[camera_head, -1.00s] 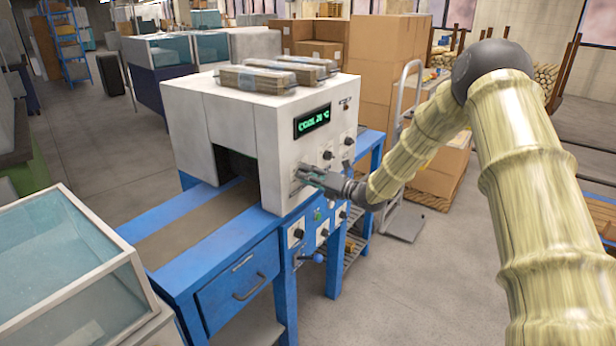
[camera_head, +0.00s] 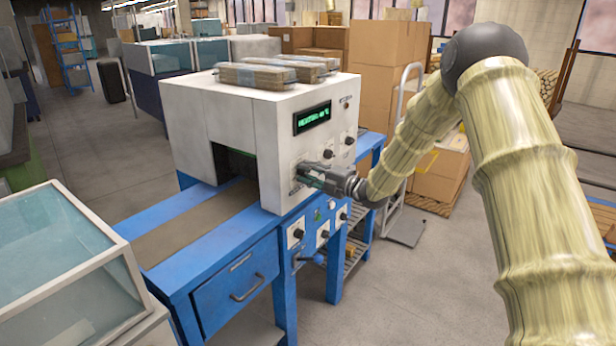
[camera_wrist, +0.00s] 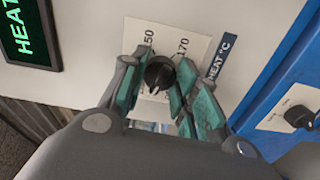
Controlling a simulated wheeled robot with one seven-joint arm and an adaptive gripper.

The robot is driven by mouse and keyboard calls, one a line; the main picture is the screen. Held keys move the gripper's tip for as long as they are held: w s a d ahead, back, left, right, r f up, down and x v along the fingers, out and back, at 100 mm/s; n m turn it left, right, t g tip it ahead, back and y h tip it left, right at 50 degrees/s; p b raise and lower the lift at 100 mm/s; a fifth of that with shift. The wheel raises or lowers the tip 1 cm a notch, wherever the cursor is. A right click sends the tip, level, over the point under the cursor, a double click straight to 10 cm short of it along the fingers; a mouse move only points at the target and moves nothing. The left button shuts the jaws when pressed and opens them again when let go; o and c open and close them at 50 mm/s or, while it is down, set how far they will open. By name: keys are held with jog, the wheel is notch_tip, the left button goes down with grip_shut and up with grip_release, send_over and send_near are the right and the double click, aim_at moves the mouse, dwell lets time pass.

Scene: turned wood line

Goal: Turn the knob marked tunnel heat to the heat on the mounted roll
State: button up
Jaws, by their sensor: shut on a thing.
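The tunnel heat knob (camera_wrist: 158,72) is black and round, on a white plate (camera_wrist: 200,48) marked 150 and 170 with a blue label ending "HEAT °C". My gripper (camera_wrist: 157,84) is shut around it, a teal-padded finger on each side. The fingers hide other dial marks, and I cannot read the pointed-to value for certain. In the head view my gripper (camera_head: 308,172) is at the front panel of the white tunnel (camera_head: 285,155), hiding the knob. The green display (camera_head: 313,117) seems to read heating, about 40 °C. I cannot make out a mounted roll.
Other black knobs (camera_head: 350,140) sit above, and more (camera_head: 299,233) on the blue frame below. Wrapped packs (camera_head: 265,77) lie on top of the tunnel. A glass-topped case (camera_head: 60,250) stands at left; cartons (camera_head: 385,70) and a hand truck (camera_head: 405,110) are behind.

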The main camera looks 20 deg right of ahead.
jog(key=m, duration=0.4)
jog(key=shift+d+m, duration=0.1)
jog(key=shift+m, duration=0.3)
jog(key=m+p, duration=0.1)
jog(key=m, duration=0.4)
jog(key=m+p, duration=0.1)
jog(key=m, duration=0.4)
jog(key=shift+p, duration=0.3)
jog(key=m+p, duration=0.2)
jog(key=m, duration=0.3)
jog(key=m+p, duration=0.1)
jog(key=m, duration=0.4)
jog(key=m+p, duration=0.1)
jog(key=m, duration=0.3)
jog(key=shift+p, duration=0.4)
jog(key=m+p, duration=0.1)
jog(key=m, duration=0.4)
jog(key=shift+f, duration=0.1)
jog(key=m+p, duration=0.1)
jog(key=m, duration=0.3)
jog(key=shift+s+m, duration=0.1)
jog(key=shift+m, duration=0.3)
